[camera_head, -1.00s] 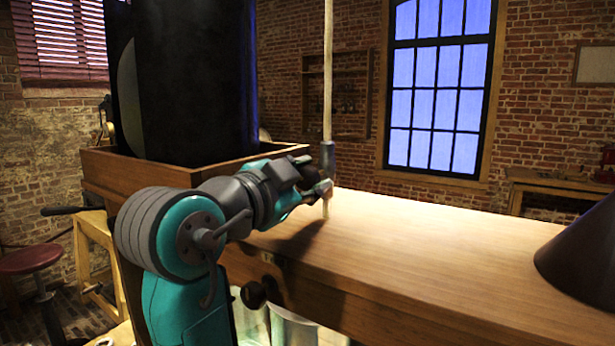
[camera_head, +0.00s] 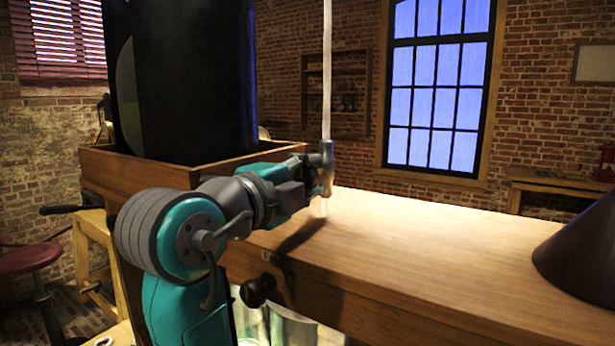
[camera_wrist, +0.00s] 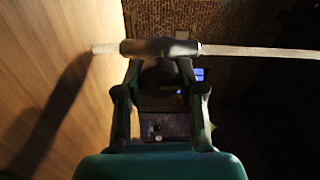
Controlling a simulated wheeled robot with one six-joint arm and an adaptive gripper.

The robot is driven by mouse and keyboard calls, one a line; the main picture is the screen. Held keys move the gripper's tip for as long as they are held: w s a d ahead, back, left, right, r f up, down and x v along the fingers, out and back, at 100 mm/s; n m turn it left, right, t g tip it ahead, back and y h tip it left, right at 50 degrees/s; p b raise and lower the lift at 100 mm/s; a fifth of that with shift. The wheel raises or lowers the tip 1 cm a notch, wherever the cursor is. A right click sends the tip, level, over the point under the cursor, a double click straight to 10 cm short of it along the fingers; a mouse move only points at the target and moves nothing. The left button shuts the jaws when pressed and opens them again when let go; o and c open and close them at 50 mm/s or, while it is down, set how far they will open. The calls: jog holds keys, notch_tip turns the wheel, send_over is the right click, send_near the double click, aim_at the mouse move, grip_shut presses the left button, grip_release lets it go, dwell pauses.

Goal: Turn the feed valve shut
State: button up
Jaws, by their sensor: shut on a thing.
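The feed valve (camera_head: 327,154) is a grey metal fitting on a thin pale vertical pipe (camera_head: 327,70) above the wooden bench (camera_head: 430,235). A short pale piece shows below it, near the bench top. My gripper (camera_head: 316,178) is at the valve from the left, shut on it. In the wrist view the valve (camera_wrist: 160,47) lies across the picture, with the pale pipe (camera_wrist: 260,52) running right. My fingers (camera_wrist: 160,68) reach up to a dark part at its middle; the handle and exact contact are hidden in shadow.
A large black cylinder (camera_head: 185,80) stands in a wooden tray (camera_head: 130,165) at the left. A dark cone (camera_head: 585,250) stands on the bench at the right. The bench top between is clear. Glass jars (camera_head: 290,328) show below the bench.

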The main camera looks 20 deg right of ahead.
jog(key=shift+m, duration=0.4)
jog(key=o, duration=1.1)
jog(key=shift+o, duration=0.2)
jog(key=v, duration=1.2)
